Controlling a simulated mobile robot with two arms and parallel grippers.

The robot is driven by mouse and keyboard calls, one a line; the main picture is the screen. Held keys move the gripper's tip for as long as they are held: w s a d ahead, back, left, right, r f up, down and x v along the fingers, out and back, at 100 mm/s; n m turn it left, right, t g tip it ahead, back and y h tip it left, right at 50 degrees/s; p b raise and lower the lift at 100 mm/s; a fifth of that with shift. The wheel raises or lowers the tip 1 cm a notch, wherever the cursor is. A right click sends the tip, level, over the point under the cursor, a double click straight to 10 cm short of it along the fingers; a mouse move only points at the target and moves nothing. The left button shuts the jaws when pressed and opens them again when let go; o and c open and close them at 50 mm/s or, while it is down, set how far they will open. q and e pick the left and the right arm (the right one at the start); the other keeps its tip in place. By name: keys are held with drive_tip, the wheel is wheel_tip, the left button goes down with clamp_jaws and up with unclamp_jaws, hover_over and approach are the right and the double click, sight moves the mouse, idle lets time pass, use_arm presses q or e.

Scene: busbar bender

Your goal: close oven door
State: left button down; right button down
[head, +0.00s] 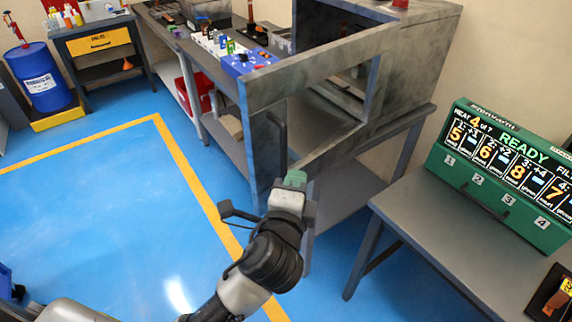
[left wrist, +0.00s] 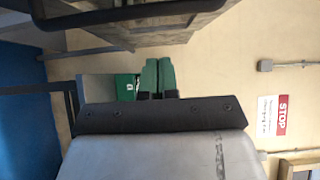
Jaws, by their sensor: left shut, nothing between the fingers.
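The oven (head: 415,65) is a grey, worn metal box on a bench, with a dark inside showing at its top left. Its door (head: 262,92) stands open, swung out toward me, with a window cut-out and a black bar handle (head: 282,145) near its free edge. My left gripper (head: 295,179) has green fingertips, shut and empty, just below the handle and in front of the door's lower part in the head view. I cannot tell if it touches the door. In the left wrist view the shut fingers (left wrist: 158,77) show below the dark handle bar (left wrist: 130,12). My right gripper is not in view.
A green display box (head: 500,175) stands on a grey table (head: 415,205) at the right. Behind the door is a bench with small parts and a blue block (head: 245,62). A blue drum (head: 40,78) stands far left. The blue floor at left is clear.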

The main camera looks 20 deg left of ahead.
sight(285, 165)
use_arm(q)
drive_tip(key=shift+w+a, duration=1.55)
drive_tip(key=shift+w, duration=0.3)
drive_tip(key=shift+a, duration=0.1)
